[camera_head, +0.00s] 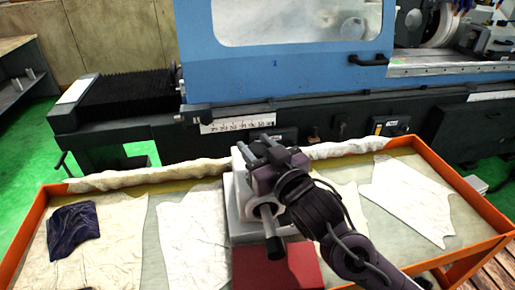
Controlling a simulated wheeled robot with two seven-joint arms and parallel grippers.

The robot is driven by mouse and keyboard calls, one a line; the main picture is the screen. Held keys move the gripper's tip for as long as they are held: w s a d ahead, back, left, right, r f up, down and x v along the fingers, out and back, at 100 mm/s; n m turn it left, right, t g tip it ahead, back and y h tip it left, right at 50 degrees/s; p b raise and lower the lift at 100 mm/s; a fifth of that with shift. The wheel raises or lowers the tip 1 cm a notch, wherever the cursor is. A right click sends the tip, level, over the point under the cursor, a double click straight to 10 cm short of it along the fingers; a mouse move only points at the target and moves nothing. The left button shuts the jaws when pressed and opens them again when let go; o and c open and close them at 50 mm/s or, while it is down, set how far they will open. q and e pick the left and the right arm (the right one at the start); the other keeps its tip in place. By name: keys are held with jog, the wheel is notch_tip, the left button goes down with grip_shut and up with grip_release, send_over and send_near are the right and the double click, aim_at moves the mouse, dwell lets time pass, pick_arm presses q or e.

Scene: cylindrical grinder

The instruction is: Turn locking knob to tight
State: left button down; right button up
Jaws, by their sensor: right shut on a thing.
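A light grey metal fixture (237,212) stands in the orange-edged tray, with a round ring and a dark cylindrical rod (271,232) at its front. My right gripper (258,148) reaches in from the lower right, over the top of the fixture. Its jaws are shut on the locking knob, which the fingers and gripper body mostly hide. I cannot make out the knob's angle. My left gripper is not in view.
A red block (275,268) is in front of the fixture. The tray has an orange rim (478,200) and holds pale cloths (410,195) and a dark blue cloth (74,230). A blue grinding machine (200,60) stands behind.

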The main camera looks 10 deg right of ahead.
aim_at(263, 155)
jog(key=o, duration=1)
jog(key=shift+s+d, duration=0.1)
jog(key=shift+s, duration=0.15)
jog(key=b+v, duration=0.1)
jog(key=v, duration=0.1)
jog(key=b+v, duration=0.1)
jog(key=v, duration=0.1)
jog(key=shift+f, duration=0.2)
jog(key=p, duration=0.1)
jog(key=s+p, duration=0.1)
jog(key=p, duration=0.1)
jog(key=s+r+p, duration=0.1)
jog(key=p, duration=0.1)
jog(key=shift+s+d, duration=0.1)
jog(key=shift+d, duration=0.15)
jog(key=shift+s+d+f+p, duration=0.15)
jog(key=shift+s+p, duration=0.2)
jog(key=shift+p, duration=0.2)
jog(key=shift+s+f, duration=0.1)
jog(key=shift+s, duration=0.05)
